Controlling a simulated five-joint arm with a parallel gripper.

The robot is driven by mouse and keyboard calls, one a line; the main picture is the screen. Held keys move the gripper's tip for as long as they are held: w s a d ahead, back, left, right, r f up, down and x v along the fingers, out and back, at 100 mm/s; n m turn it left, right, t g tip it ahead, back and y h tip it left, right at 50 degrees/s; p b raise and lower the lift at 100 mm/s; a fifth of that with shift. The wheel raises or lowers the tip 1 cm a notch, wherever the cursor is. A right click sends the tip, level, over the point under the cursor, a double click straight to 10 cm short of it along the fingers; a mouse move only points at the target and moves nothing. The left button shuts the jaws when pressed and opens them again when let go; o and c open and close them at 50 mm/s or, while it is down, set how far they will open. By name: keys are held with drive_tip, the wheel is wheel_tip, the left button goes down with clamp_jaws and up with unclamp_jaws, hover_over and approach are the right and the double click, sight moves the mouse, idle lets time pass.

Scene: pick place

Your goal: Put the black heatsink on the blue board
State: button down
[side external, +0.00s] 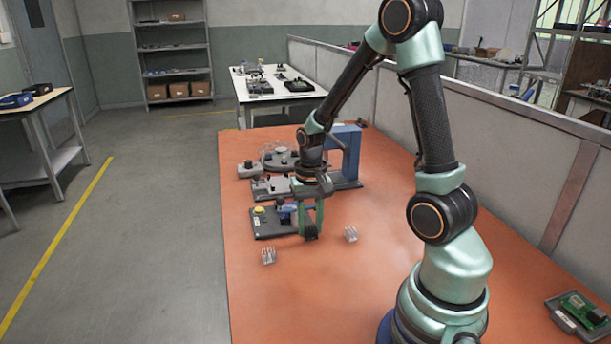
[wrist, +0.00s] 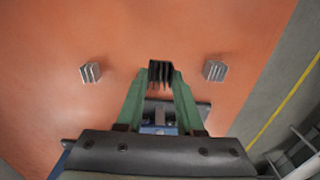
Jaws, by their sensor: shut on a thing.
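My gripper (wrist: 160,80) is shut on the black heatsink (wrist: 161,72), whose fins show between the green fingertips in the wrist view. In the side view my gripper (side external: 311,234) points down over the orange table, with the dark heatsink at its fingertips. I cannot tell whether the heatsink touches the table. No clearly blue board shows. A green circuit board (side external: 584,309) lies in a dark tray (side external: 560,316) at the lower right of the side view, far from my gripper, near my base.
Two silver heatsinks, one (side external: 268,256) left and one (side external: 351,234) right of my gripper, stand on the orange table (side external: 290,310). A dark fixture (side external: 266,224) with a yellow button is close behind. A blue block (side external: 346,150) rises farther back.

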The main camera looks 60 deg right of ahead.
sight(310, 227)
drive_tip(key=shift+r, duration=0.1)
wheel_tip(310, 227, up, 11)
drive_tip(key=w+d, duration=1.3)
drive_tip(key=w, duration=0.1)
drive_tip(key=shift+a+f, duration=0.15)
drive_tip(key=shift+f, duration=3)
drive_tip(key=shift+a+f, duration=0.15)
drive_tip(key=shift+f, duration=3)
drive_tip(key=shift+f, duration=0.8)
drive_tip(key=shift+c, duration=2.3)
unclamp_jaws()
drive_tip(key=c, duration=0.4)
drive_tip(key=shift+o, duration=0.2)
